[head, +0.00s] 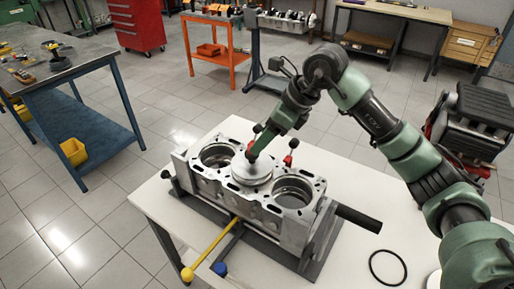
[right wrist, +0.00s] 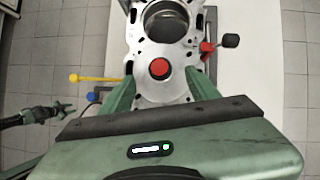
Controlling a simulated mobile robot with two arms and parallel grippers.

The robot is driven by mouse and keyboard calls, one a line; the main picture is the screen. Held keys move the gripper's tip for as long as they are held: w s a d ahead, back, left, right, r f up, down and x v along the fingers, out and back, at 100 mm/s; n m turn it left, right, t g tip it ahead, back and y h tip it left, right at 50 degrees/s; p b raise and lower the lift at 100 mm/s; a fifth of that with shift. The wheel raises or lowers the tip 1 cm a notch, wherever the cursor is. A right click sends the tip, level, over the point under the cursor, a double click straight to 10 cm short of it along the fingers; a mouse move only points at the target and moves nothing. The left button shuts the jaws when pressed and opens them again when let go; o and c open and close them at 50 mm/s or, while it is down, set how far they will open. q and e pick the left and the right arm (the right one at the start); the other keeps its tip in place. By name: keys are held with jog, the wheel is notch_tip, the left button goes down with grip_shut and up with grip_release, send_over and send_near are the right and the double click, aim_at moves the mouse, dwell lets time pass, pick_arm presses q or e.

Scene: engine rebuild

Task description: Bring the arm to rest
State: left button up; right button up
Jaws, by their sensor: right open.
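My right arm reaches over the engine block (head: 310,190) on the white table. Its gripper (head: 252,155) hangs over the middle bore, where a pale round disc (head: 245,175) sits. In the right wrist view, the two green fingers of my right gripper (right wrist: 160,75) stand apart, one on each side of a round red knob (right wrist: 160,68). I cannot tell whether they touch it. A dark arm end, probably my left gripper (right wrist: 38,115), shows at the left of the right wrist view. The left arm is not in the head view.
The block has open bores on both sides of the middle one. Levers with yellow (head: 187,274) and blue (head: 220,268) knobs stick out in front. A black ring (head: 388,267) lies on the white table (head: 345,265). A blue-legged bench (head: 85,65) stands left; tiled floor between is clear.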

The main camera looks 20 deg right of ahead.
jog(key=shift+s+d+r, duration=0.15)
jog(key=shift+d+r, duration=0.05)
jog(key=shift+r, duration=0.25)
